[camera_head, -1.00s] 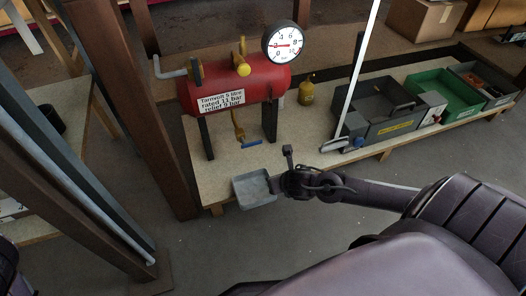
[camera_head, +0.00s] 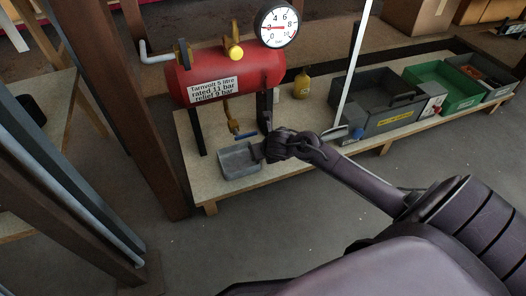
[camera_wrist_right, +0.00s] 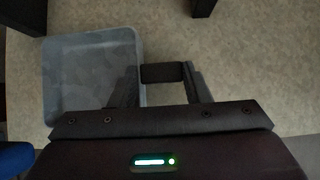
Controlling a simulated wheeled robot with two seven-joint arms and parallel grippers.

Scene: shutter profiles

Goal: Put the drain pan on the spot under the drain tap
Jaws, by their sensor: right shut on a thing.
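The drain pan (camera_head: 238,161) is a shallow grey rectangular tray at the bench's front left. In the right wrist view the pan (camera_wrist_right: 85,50) lies to the left of the fingers. My right gripper (camera_head: 266,151) is shut on its right side; a dark block (camera_wrist_right: 162,73) shows between the fingers. The drain tap (camera_head: 234,127), brass with a blue lever (camera_head: 246,135), hangs under the red tank (camera_head: 225,78). The pan lies just in front of and below the tap in the head view. I cannot tell whether it touches the bench. No marked spot is visible. My left gripper is not in view.
The tank's dark legs (camera_head: 197,132) stand near the pan. A brown post (camera_head: 150,120) rises at the left.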

